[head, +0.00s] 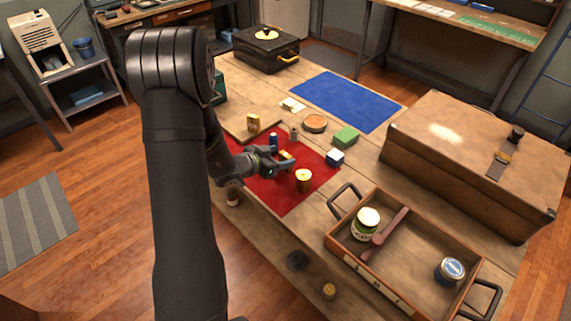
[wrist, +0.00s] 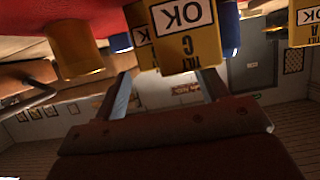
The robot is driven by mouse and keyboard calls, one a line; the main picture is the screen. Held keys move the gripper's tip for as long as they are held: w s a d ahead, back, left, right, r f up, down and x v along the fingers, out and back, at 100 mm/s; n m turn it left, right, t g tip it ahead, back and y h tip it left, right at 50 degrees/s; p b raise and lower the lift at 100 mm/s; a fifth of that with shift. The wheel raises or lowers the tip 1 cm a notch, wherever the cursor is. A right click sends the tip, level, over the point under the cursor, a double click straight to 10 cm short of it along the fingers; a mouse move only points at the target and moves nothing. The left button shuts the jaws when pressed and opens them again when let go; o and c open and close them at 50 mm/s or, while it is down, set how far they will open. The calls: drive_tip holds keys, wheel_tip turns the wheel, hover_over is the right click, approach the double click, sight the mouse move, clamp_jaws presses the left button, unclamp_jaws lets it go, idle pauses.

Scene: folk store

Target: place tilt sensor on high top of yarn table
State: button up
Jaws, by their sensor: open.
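My gripper (head: 277,161) is open just above the red mat (head: 318,180) on the wooden table. A yellow tilt sensor (head: 287,156) is at its fingertips in the head view. In the wrist view this sensor (wrist: 187,35) appears upside down, labelled "TILT C" and "OK", in front of and partly between the spread fingers. I cannot tell whether they touch it. Another yellow tilt sensor (head: 253,122) stands on a small wooden board; a similar labelled one, ending in "A", shows at the wrist view's right edge (wrist: 306,12). I cannot identify a yarn table or its high top.
A tray (head: 430,246) with jars, a large brown case (head: 456,150) and a black case (head: 266,50) take up table room. The blue mat (head: 345,100) is bare.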

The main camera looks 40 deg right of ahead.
drive_tip(key=shift+d+f, duration=0.2)
drive_tip(key=shift+d, duration=0.2)
clamp_jaws()
drive_tip(key=shift+r, duration=0.15)
drive_tip(key=shift+r, duration=0.55)
drive_tip(key=s+d+r, duration=0.1)
drive_tip(key=s+r, duration=0.8)
drive_tip(key=s, duration=0.2)
drive_tip(key=shift+s+r, duration=0.3)
drive_tip(key=shift+r, duration=0.05)
